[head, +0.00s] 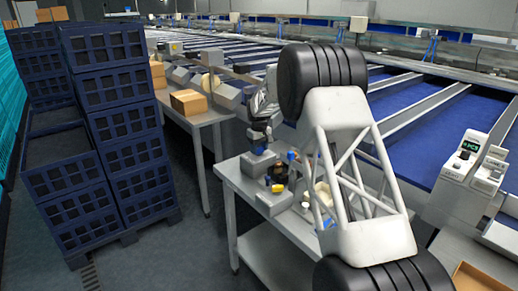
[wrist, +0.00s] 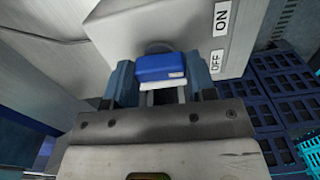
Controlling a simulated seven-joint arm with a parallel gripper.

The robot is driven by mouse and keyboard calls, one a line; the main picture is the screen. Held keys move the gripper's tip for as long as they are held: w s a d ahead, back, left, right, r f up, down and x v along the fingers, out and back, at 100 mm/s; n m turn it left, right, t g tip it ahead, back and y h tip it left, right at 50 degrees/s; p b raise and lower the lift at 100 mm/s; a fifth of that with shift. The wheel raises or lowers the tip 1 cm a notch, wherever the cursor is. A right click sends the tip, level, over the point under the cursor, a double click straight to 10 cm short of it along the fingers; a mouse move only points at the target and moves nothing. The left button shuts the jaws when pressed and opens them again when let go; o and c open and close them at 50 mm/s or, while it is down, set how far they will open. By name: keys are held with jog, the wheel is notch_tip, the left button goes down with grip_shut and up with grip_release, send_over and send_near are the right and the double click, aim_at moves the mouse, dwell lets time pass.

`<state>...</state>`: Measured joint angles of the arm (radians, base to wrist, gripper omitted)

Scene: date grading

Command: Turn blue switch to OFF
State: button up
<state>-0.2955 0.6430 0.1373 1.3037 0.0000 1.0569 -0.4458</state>
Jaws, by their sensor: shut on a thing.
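The blue switch (wrist: 160,67) sits on the face of a light grey box (wrist: 150,22) in the wrist view. Its knob lies roughly level in that picture, with a small pale mark at its right end, on the side of the OFF label (wrist: 216,62). The ON label (wrist: 222,17) is above OFF on the same face. My gripper (wrist: 160,82) has one blue-grey finger on each side of the knob and is shut on it. In the head view my arm covers much of the work area, and I cannot make out the switch clearly.
A metal table (head: 230,180) stands under my arm, with a yellow knob (head: 277,188) and small items on it. Stacked dark blue crates (head: 125,125) stand at the left. A cardboard box (head: 188,102) is on another table. Conveyor lanes (head: 430,125) run behind.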

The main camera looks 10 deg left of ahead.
aim_at(259, 149)
jog(key=m, duration=0.6)
jog(key=shift+m, duration=0.3)
dwell(0.4)
jog(key=o, duration=0.9)
jog(key=shift+o, duration=0.2)
jog(key=shift+r, duration=0.15)
jog(key=shift+r, duration=3.75)
jog(key=shift+s+r, duration=0.1)
